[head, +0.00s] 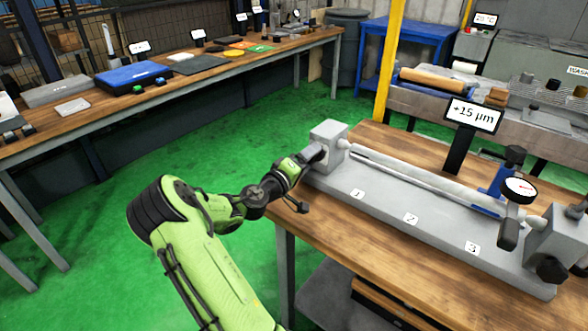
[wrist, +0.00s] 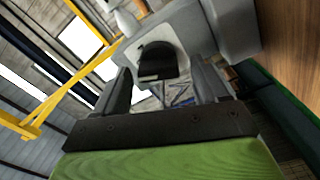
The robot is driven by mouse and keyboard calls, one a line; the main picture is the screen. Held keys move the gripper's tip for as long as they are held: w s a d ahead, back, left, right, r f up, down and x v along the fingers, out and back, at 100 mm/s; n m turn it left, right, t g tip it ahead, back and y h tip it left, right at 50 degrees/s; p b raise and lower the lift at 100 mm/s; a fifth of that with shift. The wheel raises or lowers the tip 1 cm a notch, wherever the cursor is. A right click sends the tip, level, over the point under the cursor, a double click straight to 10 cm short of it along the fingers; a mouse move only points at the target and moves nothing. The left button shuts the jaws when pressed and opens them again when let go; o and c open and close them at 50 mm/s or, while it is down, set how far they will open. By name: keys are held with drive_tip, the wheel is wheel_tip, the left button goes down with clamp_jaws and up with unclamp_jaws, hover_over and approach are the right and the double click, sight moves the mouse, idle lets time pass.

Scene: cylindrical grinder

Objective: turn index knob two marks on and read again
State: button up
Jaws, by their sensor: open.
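The grey bench fixture (head: 385,215) carries a long metal bar (head: 410,176) between two end blocks. My gripper (head: 314,157) is at the left end block (head: 329,134). In the wrist view my gripper (wrist: 163,74) is open, with one finger on each side of a black knob (wrist: 157,60) on the grey block. I cannot tell whether the fingers touch it. The knob is not clear in the head view. A dial gauge (head: 520,189) stands over the right part of the bar. A display (head: 474,114) reads +15 µm.
The fixture base has labels 1, 2 and 3 (head: 473,248) along its front. Another black knob (head: 551,270) sits at the right end. A long workbench (head: 170,85) with tools runs along the back left. Green floor (head: 90,210) lies open between the benches.

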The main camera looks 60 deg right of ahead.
drive_tip(key=w+a+p, duration=0.1)
drive_tip(key=w+a, duration=0.1)
drive_tip(key=a, duration=1.2)
drive_tip(key=shift+w+a, duration=0.15)
